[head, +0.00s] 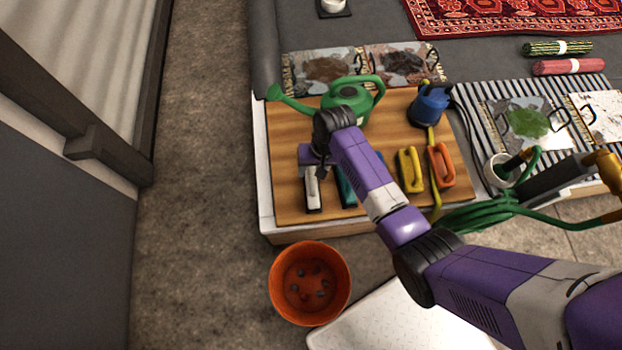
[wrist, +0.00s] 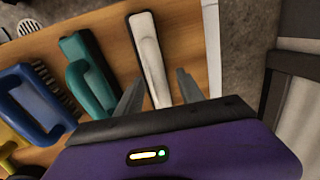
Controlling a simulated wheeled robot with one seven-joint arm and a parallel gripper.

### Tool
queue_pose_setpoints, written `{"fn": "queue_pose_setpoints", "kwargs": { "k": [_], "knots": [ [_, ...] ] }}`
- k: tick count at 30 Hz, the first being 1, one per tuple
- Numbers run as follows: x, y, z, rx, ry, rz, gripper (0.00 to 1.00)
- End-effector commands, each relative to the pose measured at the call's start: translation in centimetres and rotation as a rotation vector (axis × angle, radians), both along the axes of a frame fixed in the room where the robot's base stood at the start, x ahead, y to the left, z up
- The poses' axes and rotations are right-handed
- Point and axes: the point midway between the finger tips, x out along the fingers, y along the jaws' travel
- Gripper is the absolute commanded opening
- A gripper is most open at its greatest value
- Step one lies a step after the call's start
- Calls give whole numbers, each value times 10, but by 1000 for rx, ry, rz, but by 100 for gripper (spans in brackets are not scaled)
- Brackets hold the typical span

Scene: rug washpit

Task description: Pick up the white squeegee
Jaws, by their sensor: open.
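The white squeegee (head: 312,190) lies on the wooden board near its left front corner, with a pale handle and a dark edge. In the wrist view the white squeegee (wrist: 149,52) runs lengthwise between the two grey fingers of my gripper (wrist: 159,78). The fingers are apart and do not visibly grip it; I cannot tell how high above it they are. In the head view my gripper (head: 313,157) is at the far end of the squeegee, and my wrist hides part of it.
A teal tool (wrist: 90,80) lies close beside the squeegee. Yellow (head: 410,170) and orange (head: 441,166) handled tools lie further right. A green watering can (head: 349,98) stands behind. An orange bucket (head: 310,284) is on the floor in front.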

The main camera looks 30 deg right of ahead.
Motion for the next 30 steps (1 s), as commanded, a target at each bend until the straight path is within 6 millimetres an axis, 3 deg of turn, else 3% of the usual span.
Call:
{"fn": "queue_pose_setpoints", "kwargs": {
  "k": [3, 12, 19, 30],
  "knots": [
    [0, 2, -14, 0, 1, -1, 45],
    [1, 3, -16, 0, 0, -1, 45],
    [1, 3, -16, 0, 0, -1, 0],
    [0, 3, -16, 0, 0, -1, 0]
  ]
}}
